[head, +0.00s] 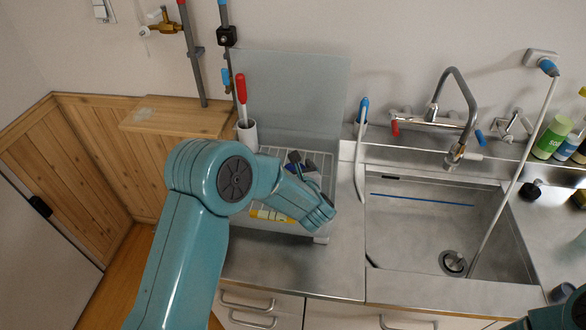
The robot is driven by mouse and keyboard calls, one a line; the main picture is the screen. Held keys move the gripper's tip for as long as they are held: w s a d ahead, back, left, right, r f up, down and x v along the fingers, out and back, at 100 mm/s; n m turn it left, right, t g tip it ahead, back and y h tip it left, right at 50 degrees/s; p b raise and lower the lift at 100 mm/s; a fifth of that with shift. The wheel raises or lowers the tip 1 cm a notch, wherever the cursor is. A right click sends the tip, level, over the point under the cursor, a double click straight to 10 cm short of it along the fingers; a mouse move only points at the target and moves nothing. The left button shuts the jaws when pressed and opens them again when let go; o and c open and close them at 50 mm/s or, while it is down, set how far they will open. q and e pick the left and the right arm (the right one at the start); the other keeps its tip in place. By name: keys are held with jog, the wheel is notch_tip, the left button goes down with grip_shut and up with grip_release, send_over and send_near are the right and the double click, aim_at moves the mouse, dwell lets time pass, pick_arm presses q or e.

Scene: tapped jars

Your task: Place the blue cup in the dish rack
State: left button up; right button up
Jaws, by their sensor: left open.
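The dish rack (325,160) is a pale wire tray on the steel counter left of the sink, partly hidden by my left arm. My left gripper (301,162) is over the rack; its dark fingers look apart, with nothing clearly between them. I cannot make out the blue cup for certain. A small grey-blue round object (562,293) stands at the lower right edge of the counter, too small to identify. Only teal parts of my right arm show at the lower right corner; its gripper is not visible.
The steel sink (410,245) with its tap (460,110) is on the right. A yellow item (268,215) lies at the rack's front. Bottles (553,135) stand far right. The counter before the rack is clear.

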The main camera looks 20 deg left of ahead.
pick_arm(q)
jog(key=shift+w+r, duration=0.1)
jog(key=shift+r, duration=0.05)
jog(key=b+v, duration=0.2)
jog(key=v, duration=1)
jog(key=shift+w, duration=0.1)
jog(key=shift+d, duration=0.1)
